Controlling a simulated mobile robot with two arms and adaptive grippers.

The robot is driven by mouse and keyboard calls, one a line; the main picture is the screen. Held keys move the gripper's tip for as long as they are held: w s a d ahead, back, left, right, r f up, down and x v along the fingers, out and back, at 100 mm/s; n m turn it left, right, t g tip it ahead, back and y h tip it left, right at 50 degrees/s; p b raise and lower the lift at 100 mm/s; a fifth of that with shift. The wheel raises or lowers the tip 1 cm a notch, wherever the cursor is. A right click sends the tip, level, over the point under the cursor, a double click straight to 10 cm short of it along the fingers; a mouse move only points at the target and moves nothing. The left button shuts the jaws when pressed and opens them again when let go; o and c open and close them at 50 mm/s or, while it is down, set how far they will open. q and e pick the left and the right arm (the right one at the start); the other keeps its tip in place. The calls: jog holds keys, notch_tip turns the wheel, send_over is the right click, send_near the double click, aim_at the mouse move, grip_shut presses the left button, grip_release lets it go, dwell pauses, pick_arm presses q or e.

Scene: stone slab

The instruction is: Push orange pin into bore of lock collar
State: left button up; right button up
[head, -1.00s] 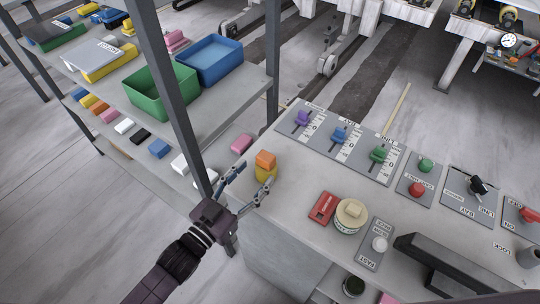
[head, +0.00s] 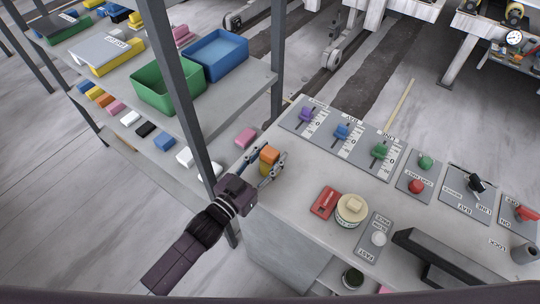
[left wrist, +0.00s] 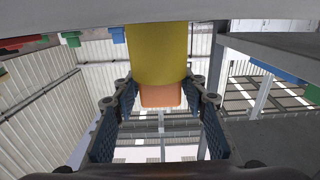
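The orange pin (head: 270,154) stands in the top of the yellow lock collar (head: 267,168) at the left end of the grey stone slab, with part of the pin above the collar. My left gripper (head: 267,160) is open, with one finger on each side of the pin and collar. In the left wrist view, which is upside down, the orange pin (left wrist: 160,96) shows below the yellow collar (left wrist: 157,53), between the two spread fingers (left wrist: 161,100). Gaps appear to remain beside the pin. The bore is hidden. My right gripper is not in view.
Sliders (head: 342,131) line the slab's back edge. A red block (head: 324,203) and a round cream-topped tin (head: 351,209) stand to the right of the collar. A dark shelf post (head: 186,110) rises left of the slab. Shelves hold green (head: 166,88) and blue (head: 217,55) bins.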

pick_arm(q)
jog(key=c, duration=0.9)
jog(key=shift+r, duration=0.1)
